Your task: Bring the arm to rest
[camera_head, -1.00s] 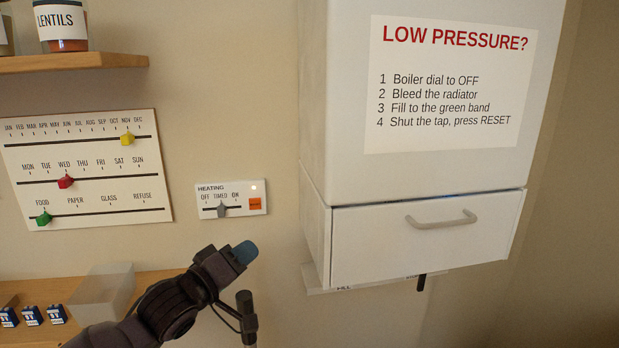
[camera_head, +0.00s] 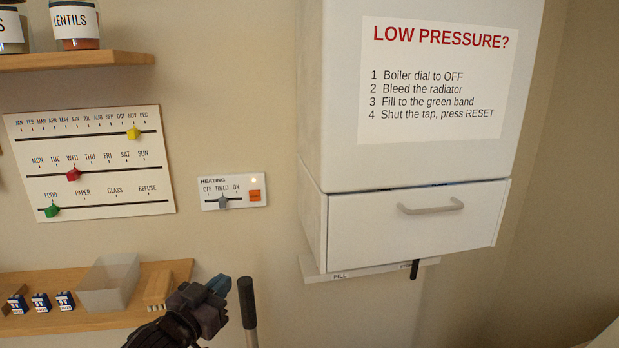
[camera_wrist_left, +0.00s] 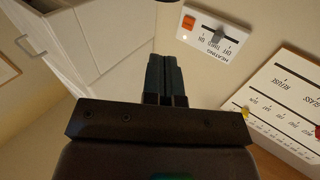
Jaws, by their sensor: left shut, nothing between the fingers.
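My left arm comes in low in the head view, and its gripper (camera_head: 219,285) is below the heating panel, in front of the wall. Its blue-grey fingers are together with nothing between them. The left wrist view also shows the closed fingers (camera_wrist_left: 165,78), apart from any object. My right gripper is not in view.
The heating panel (camera_head: 233,194) has its slider near TIMED. A white boiler cabinet (camera_head: 410,225) stands out from the wall at right. A low wooden shelf (camera_head: 100,322) holds a translucent bin (camera_head: 108,285) and small blue boxes (camera_head: 41,302). A calendar board (camera_head: 92,160) hangs at left.

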